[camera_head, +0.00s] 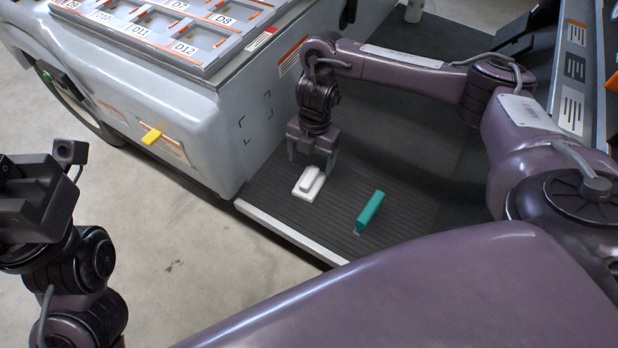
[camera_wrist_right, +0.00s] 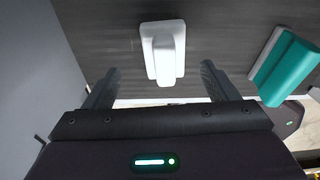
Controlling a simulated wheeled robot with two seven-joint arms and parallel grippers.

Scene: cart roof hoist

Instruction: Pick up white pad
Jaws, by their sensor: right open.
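The white pad (camera_head: 309,184) lies flat on the dark ribbed floor of the cart, with a raised grip on its top. It also shows in the right wrist view (camera_wrist_right: 163,52), beyond and between the fingertips. My right gripper (camera_head: 311,160) is open and empty, just above the pad and pointing down, with a finger towards either side; in the right wrist view its fingers (camera_wrist_right: 158,84) stand apart. I cannot tell whether a finger touches the pad. My left gripper (camera_head: 66,165) is at the left edge of the head view, away from the pad, and its jaw opening is unclear.
A teal-handled tool (camera_head: 369,211) lies on the floor to the right of the pad. The grey cart wall (camera_head: 255,125) rises close on the left. A tray with labelled compartments (camera_head: 165,45) is at the upper left. A pale edge strip (camera_head: 290,234) borders the floor in front.

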